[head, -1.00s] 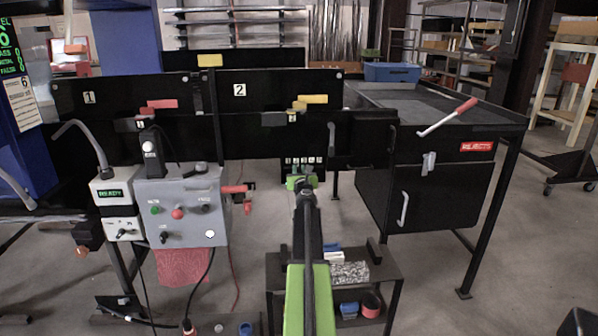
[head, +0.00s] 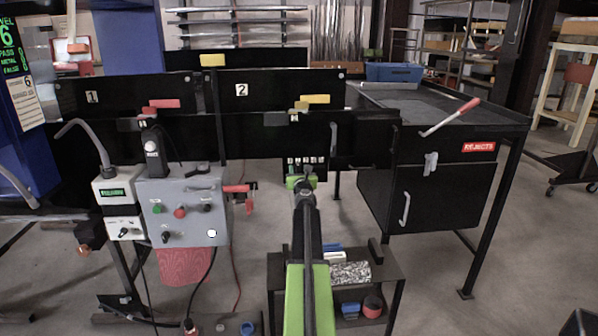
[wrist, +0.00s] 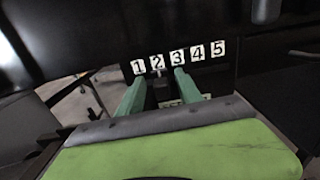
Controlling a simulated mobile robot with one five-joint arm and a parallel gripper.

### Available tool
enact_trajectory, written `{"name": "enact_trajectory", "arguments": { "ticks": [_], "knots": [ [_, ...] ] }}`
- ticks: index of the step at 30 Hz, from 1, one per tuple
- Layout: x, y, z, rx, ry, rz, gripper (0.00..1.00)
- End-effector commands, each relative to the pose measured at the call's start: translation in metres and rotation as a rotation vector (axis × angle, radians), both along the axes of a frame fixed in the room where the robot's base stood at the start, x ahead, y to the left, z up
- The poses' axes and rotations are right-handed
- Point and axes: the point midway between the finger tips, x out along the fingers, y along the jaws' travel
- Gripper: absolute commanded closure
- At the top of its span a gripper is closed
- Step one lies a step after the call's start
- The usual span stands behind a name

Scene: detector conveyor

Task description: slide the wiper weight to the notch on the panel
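A dark strip with the white number plates 1 to 5 (wrist: 178,57) hangs under the black conveyor side. The plates also show small in the head view (head: 305,163). My gripper (wrist: 159,76) is in front of them, its two green fingers apart, one below the 1 and the other below the 3. A small dark part (wrist: 160,88) shows between the fingers, below the 2. I cannot tell whether it is the wiper weight or whether the fingers touch it. I cannot make out the notch. In the head view my gripper (head: 300,182) is small and partly hidden by my arm.
A grey control box (head: 187,208) with knobs and a red-handled part stands left of my arm. A black rejects cabinet (head: 440,190) stands at the right. A low cart (head: 392,262) holding small items is beside my arm. Open floor lies at the front right.

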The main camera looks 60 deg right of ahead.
Motion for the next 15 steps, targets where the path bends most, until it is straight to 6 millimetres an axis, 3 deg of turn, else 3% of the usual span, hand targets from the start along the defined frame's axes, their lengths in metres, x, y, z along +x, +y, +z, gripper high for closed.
{"name": "enact_trajectory", "arguments": {
  "ticks": [9, 15],
  "knots": [
    [-0.003, 0.003, 0.0, 0.0, 0.0, -0.001, 0.58],
    [-0.029, 0.035, 0.0, 0.0, 0.0, -0.001, 0.58]
  ]
}}
